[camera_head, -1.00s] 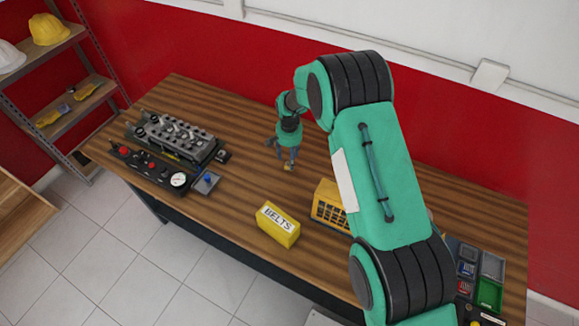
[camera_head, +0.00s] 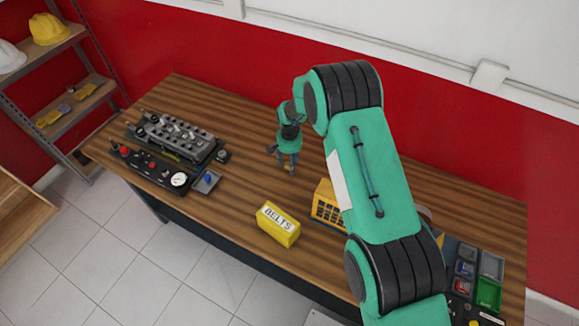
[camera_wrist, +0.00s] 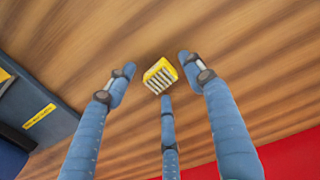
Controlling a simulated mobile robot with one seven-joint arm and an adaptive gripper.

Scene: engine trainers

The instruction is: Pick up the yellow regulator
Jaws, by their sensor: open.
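The yellow regulator (camera_wrist: 160,75), a small yellow block with pale ribs, lies on the wooden table top in the wrist view. My gripper (camera_wrist: 158,78) is open, with its three blue fingers spread around the regulator in the picture. Gaps show between the fingertips and the regulator; how far above the table they are is hard to tell. In the head view my gripper (camera_head: 284,165) points down over the middle of the table, and its fingers largely hide the regulator there.
A yellow BELTS box (camera_head: 279,226) and an orange crate (camera_head: 326,206) stand to the right on the wooden table (camera_head: 235,112). An engine block trainer (camera_head: 176,137) and a gauge panel (camera_head: 150,168) are at left. The table behind my gripper is clear.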

